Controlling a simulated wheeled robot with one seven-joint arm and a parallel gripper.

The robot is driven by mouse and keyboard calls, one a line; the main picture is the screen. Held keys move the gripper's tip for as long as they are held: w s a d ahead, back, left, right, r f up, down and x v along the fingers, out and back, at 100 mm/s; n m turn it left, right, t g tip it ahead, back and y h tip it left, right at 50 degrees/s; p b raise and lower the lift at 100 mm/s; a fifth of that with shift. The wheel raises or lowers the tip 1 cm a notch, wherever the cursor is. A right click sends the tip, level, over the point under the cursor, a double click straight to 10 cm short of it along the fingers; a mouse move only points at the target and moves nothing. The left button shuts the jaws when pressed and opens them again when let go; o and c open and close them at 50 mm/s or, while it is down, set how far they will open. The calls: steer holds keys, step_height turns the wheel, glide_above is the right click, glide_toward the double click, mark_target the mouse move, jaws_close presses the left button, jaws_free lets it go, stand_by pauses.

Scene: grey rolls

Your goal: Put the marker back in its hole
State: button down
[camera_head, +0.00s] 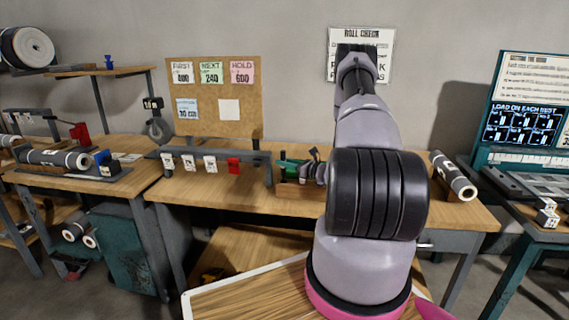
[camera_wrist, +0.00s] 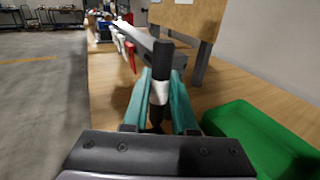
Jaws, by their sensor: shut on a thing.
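The marker (camera_wrist: 160,92), dark with a white band, stands roughly upright between the teal fingers of my gripper (camera_wrist: 163,78) in the wrist view. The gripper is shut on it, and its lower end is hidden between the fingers. In the head view my gripper (camera_head: 311,166) is small and partly hidden by my own arm, over the bench near the right end of a grey rail (camera_head: 262,157). The rail also shows just beyond the marker in the wrist view (camera_wrist: 135,38). I cannot make out the marker's hole in either view.
A green tray (camera_wrist: 262,137) lies on the bench close to the right of my gripper. White tags (camera_head: 188,163) and a red one (camera_head: 233,166) hang along the rail. A cork board (camera_head: 215,98) stands behind. A grey roll (camera_head: 453,176) lies at the bench's right end.

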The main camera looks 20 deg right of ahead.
mark_target(284, 151)
steer(key=shift+f, duration=0.45)
stand_by(0.6)
steer(key=shift+r, duration=0.15)
steer(key=shift+r, duration=0.25)
stand_by(0.3)
steer(key=shift+w+a+r, duration=0.1)
steer(key=shift+a+r, duration=0.1)
steer(key=shift+a, duration=0.1)
steer(key=s+a+r+m+t+h, duration=0.1)
steer(key=a+r+m+h, duration=0.25)
steer(key=a, duration=0.35)
steer(key=s+a+r+m+t+h, duration=0.1)
steer(key=s+a+r+m+h, duration=0.15)
steer(key=a+h, duration=0.35)
steer(key=shift+y, duration=0.35)
steer(key=w+d, duration=0.1)
steer(key=d, duration=0.3)
steer(key=w+d+r, duration=0.1)
steer(key=d, duration=0.4)
steer(key=w+d+r, duration=0.1)
steer(key=d, duration=0.3)
steer(key=shift+w+d+r, duration=0.1)
steer(key=shift+d+r, duration=0.1)
steer(key=shift+d, duration=0.05)
